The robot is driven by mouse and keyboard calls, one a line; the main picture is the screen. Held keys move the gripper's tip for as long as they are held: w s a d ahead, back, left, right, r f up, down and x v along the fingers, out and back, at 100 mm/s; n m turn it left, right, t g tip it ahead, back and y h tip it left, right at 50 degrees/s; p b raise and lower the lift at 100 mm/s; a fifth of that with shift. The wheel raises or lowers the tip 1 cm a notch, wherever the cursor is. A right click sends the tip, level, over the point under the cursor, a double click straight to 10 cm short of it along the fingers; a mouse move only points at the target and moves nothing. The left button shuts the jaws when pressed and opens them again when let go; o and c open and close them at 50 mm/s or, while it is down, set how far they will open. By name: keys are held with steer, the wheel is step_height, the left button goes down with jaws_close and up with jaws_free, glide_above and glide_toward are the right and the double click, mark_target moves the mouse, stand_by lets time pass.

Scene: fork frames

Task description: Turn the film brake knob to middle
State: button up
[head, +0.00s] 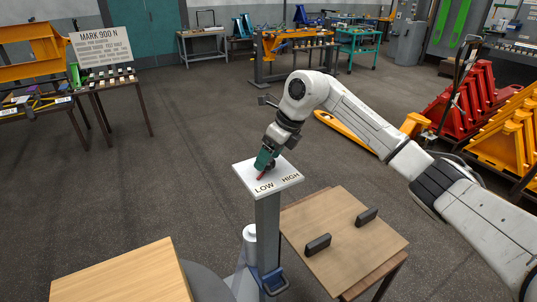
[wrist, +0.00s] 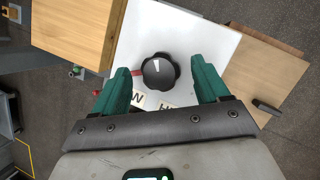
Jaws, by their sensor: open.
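The film brake knob (wrist: 158,72) is black and lobed, with a white pointer line. It sits on a white panel (wrist: 205,40) marked LOW and HIGH. In the wrist view the pointer points up, slightly left, away from the lettering. My gripper (wrist: 160,75) is open, with one green finger on each side of the knob and a visible gap on both sides. A red mark (wrist: 135,73) shows left of the knob, partly behind the left finger. In the head view my gripper (head: 266,160) is over the panel (head: 286,178) and hides much of the knob.
The panel tops a grey post (head: 267,225). A wooden table with two black handles (head: 318,244) stands to its right, and a wooden top (head: 125,275) is at the front left. A MARK 900 N sign (head: 102,46) stands on a table behind, left.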

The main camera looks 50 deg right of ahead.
steer(key=shift+w+a+f, duration=0.1)
steer(key=shift+w+f, duration=0.05)
steer(key=shift+f, duration=0.25)
steer(key=c, duration=1)
steer(key=shift+c, duration=0.2)
